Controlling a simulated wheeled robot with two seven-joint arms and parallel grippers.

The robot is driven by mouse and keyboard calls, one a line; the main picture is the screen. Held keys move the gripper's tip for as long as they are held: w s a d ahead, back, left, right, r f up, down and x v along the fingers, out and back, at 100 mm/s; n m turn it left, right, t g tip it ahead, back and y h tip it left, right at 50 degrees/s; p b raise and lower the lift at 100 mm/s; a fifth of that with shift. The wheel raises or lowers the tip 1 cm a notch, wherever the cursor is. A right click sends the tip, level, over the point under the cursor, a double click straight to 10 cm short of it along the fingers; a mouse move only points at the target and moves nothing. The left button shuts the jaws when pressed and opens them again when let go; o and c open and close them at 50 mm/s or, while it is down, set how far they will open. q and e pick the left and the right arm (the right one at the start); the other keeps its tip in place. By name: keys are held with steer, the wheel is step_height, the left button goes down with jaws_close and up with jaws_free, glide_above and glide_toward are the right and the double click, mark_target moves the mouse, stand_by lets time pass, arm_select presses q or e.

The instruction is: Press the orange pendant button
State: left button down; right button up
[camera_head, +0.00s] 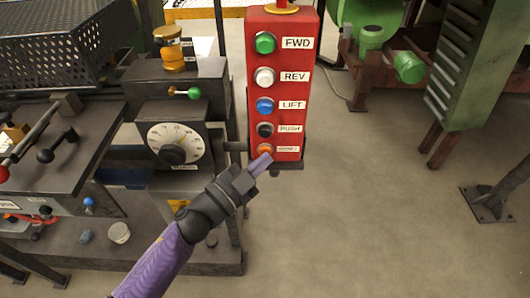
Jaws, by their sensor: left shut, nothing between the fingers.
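A red pendant box (251,95) stands upright in the upper middle, with a column of labelled buttons. From top to bottom they are green (FWD), white (REV), blue (LIFT), black, and orange at the bottom. The orange button (265,149) is partly covered by my left gripper (260,165), which comes up from the lower left. The gripper is shut and empty, its fingertips at the lower edge of the orange button. I cannot tell whether the tips touch it or stop just in front. My right gripper is not in view.
A dark machine with a white dial (176,144), levers and knobs fills the left side, close beside the pendant. Green machinery (470,65) stands at the upper right. The concrete floor (370,220) at the lower right is mostly clear.

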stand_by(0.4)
arm_select(q)
steer(key=shift+s+p, duration=0.45)
steer(key=shift+s, duration=0.4)
steer(key=s+p, duration=0.1)
steer(key=s, duration=0.4)
steer(key=shift+p, duration=0.4)
